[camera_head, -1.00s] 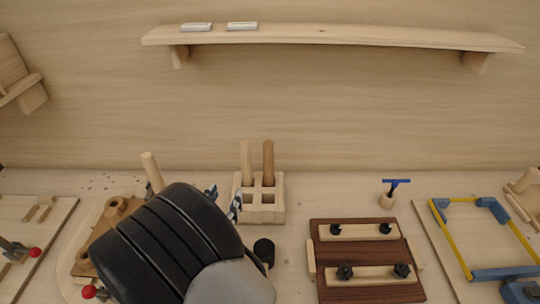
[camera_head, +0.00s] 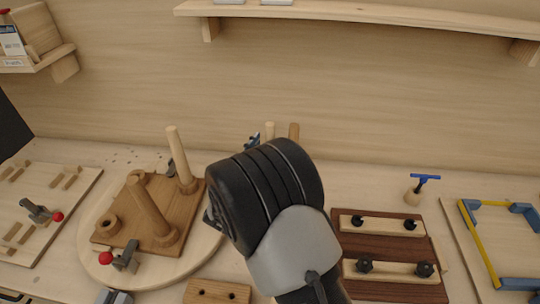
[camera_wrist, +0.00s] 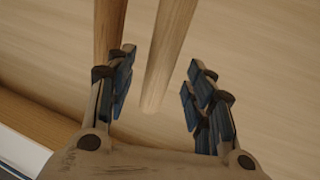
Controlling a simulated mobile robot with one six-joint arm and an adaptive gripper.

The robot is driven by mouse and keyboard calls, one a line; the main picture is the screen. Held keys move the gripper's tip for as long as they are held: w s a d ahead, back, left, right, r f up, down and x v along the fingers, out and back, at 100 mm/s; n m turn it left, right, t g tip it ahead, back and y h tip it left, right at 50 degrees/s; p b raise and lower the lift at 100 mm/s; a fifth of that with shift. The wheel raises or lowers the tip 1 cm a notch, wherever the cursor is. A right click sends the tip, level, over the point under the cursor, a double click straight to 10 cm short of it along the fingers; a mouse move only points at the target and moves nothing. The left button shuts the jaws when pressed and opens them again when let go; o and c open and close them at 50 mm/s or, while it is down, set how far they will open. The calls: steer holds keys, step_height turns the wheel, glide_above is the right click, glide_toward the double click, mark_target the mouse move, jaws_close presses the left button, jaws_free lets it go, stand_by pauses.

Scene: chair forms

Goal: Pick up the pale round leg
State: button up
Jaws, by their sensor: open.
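The pale round leg (camera_wrist: 168,55) stands out in the wrist view as a smooth light wooden rod lying between my gripper's two fingers (camera_wrist: 160,65). The fingers are open, with blue pads, and I see bare space on both sides of the leg. A darker brown leg (camera_wrist: 109,28) is beside it, behind the left finger. In the head view only the tops of the pale leg (camera_head: 270,130) and the brown leg (camera_head: 294,131) show above my arm. My arm hides the rack holding them, and most of my gripper.
A round board (camera_head: 95,255) carries a brown plate with two upright wooden rods (camera_head: 180,155) at left. A dark brown board with clamped strips (camera_head: 390,290) is at right, near a blue-handled tool (camera_head: 425,178). A shelf (camera_head: 350,10) runs along the back wall.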

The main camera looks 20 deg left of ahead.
steer(key=w, duration=0.3)
steer(key=shift+w+f+b, duration=0.1)
steer(key=shift+w+b, duration=0.1)
steer(key=shift+b, duration=0.1)
steer(key=shift+c, duration=0.3)
jaws_close()
